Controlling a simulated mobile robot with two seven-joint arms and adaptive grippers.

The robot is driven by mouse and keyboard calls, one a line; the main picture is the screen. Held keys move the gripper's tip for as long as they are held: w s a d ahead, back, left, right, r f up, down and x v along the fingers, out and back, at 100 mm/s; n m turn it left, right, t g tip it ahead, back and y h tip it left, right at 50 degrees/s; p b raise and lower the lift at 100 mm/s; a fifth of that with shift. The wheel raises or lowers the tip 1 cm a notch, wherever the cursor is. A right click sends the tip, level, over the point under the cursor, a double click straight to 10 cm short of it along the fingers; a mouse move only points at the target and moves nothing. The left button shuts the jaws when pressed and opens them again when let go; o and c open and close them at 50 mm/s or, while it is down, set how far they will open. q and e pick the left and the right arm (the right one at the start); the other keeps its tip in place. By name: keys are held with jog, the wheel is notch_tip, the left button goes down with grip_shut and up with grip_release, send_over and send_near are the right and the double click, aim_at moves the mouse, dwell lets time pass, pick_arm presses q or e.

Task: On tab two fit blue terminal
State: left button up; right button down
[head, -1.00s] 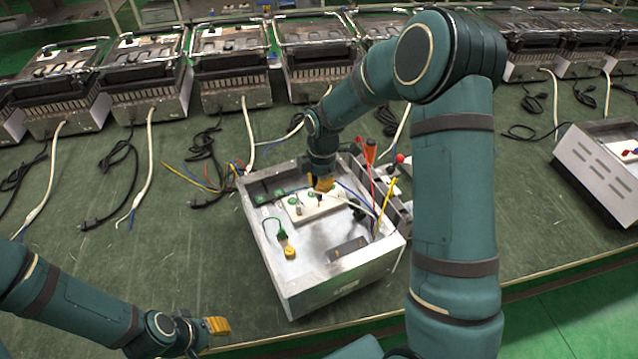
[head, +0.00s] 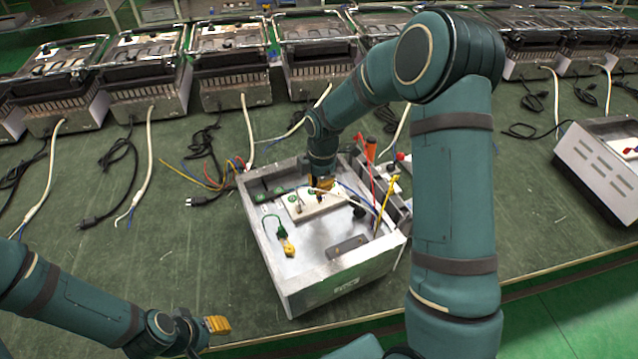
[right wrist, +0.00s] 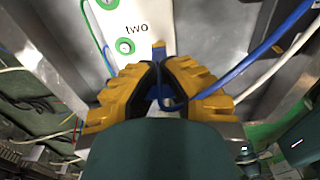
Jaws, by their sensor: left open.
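The open metal heater box (head: 295,290) stands on the green table, with a white terminal plate (head: 307,212) inside. In the right wrist view the plate's label "two" (right wrist: 137,27) is at the top centre, with a brass tab (right wrist: 158,46) just below and right of it. My right gripper (right wrist: 160,72) has its yellow fingers closed around the blue terminal (right wrist: 158,66), right at that tab. The fingers hide how far it sits on it. In the head view my right gripper (head: 322,184) is over the plate. My left gripper (head: 218,325) is open and empty, outside the box.
A blue wire (right wrist: 270,45) loops right of the gripper. Tools with red and orange handles (head: 371,150) stand behind. Several heaters (head: 232,75) line the back.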

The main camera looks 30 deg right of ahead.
jog(key=shift+f+b, duration=0.45)
jog(key=shift+f, duration=0.25)
jog(key=c, duration=1.1)
grip_release()
jog(key=shift+o, duration=0.2)
jog(key=shift+r, duration=0.1)
notch_tip(320, 180, up, 12)
jog(key=shift+d, duration=0.4)
